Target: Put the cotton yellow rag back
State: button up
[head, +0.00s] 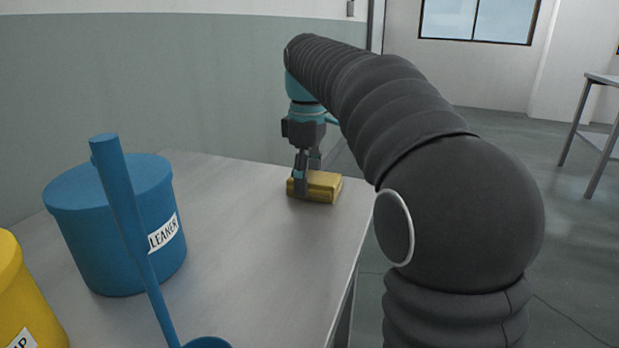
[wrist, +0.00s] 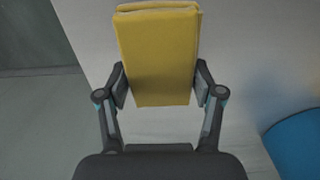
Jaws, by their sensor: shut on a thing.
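The yellow rag (head: 322,187) is a folded, block-like bundle near the far right part of the metal table. My gripper (head: 306,182) points down at it, with its fingers at the rag. In the wrist view the rag (wrist: 157,55) sits between the two fingers of my gripper (wrist: 159,92), one pad against each side. The gripper is shut on the rag. The rag's underside looks at or very near the table top; I cannot tell whether it touches.
A blue lidded bucket (head: 120,235) labelled "LEANER" stands at the left of the table (head: 255,255), with a blue long-handled tool (head: 133,225) in front. A yellow container (head: 22,300) is at the lower left. The table's middle is clear. A metal-legged table (head: 600,130) stands far right.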

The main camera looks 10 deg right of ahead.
aim_at(309, 176)
jog(key=o, duration=1.3)
jog(key=shift+f, duration=0.1)
jog(key=shift+c, duration=0.2)
notch_tip(309, 176, up, 12)
jog(key=p, duration=0.2)
